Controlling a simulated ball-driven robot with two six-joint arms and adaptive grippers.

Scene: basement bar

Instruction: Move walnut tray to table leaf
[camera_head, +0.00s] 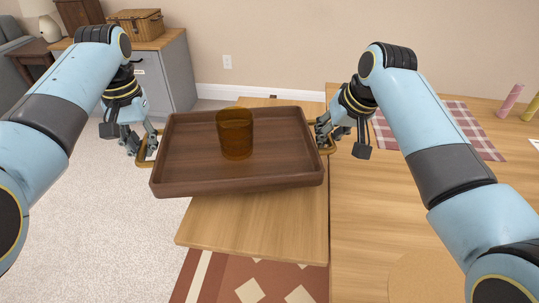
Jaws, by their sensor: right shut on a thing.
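The walnut tray (190,165) is a dark brown rectangle with a raised rim and brass handles at its two ends. It is over the table leaf (255,225), a light wood panel, and sits slightly askew, its left side a little lower in the picture. An amber glass (235,135) stands upright in the tray. My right gripper (326,139) is shut on the tray's right handle. My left gripper (145,143) is at the left handle, its fingers around or beside it; whether they are closed is unclear. The tray hides the leaf's middle.
The main wooden table (365,220) adjoins the leaf on the right. It bears a plaid mat (460,125), pink (510,98) and yellow (531,107) cylinders and a round mat (430,278). A grey cabinet (165,75) with a wicker basket (136,23) stands behind left.

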